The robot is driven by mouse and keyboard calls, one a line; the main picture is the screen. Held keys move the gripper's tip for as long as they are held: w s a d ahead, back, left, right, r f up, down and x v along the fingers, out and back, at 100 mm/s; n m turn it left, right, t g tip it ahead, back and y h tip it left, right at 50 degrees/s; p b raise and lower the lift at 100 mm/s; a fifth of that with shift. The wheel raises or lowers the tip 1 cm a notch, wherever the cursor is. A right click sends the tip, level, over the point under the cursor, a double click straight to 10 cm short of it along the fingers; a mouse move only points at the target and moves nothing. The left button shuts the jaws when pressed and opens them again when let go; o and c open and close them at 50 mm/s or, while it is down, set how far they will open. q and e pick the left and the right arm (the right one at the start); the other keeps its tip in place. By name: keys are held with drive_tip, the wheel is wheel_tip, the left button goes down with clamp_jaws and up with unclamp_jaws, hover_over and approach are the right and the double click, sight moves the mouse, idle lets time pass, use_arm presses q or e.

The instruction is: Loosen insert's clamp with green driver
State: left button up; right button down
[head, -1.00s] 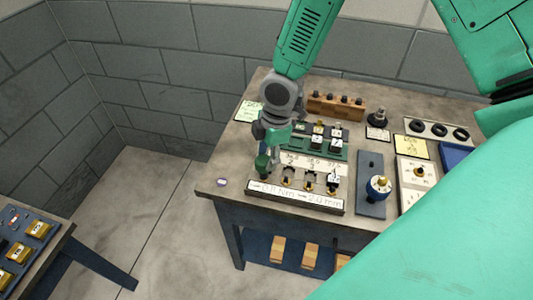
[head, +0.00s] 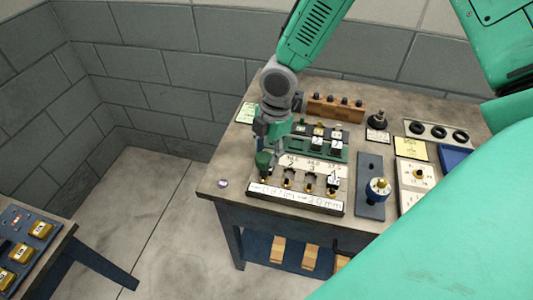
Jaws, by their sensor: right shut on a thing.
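The green driver (head: 263,160) shows its dark green handle at the left end of the white labelled rack (head: 295,198) on the bench. My right gripper (head: 272,150) comes down from above and is shut on the driver's handle; the fingers partly hide it. The driver's tip is hidden, so I cannot tell whether it is clear of the rack. A dark blue plate (head: 370,165) right of the rack carries a round blue and white fixture with a brass top (head: 378,187). I cannot tell whether this is the insert's clamp. My left gripper is out of view.
A white plate (head: 416,174) with a brass centre lies right. The bench's front left corner is nearly clear, holding a small round disc (head: 223,183).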

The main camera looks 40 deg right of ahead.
drive_tip(key=shift+r, duration=1.45)
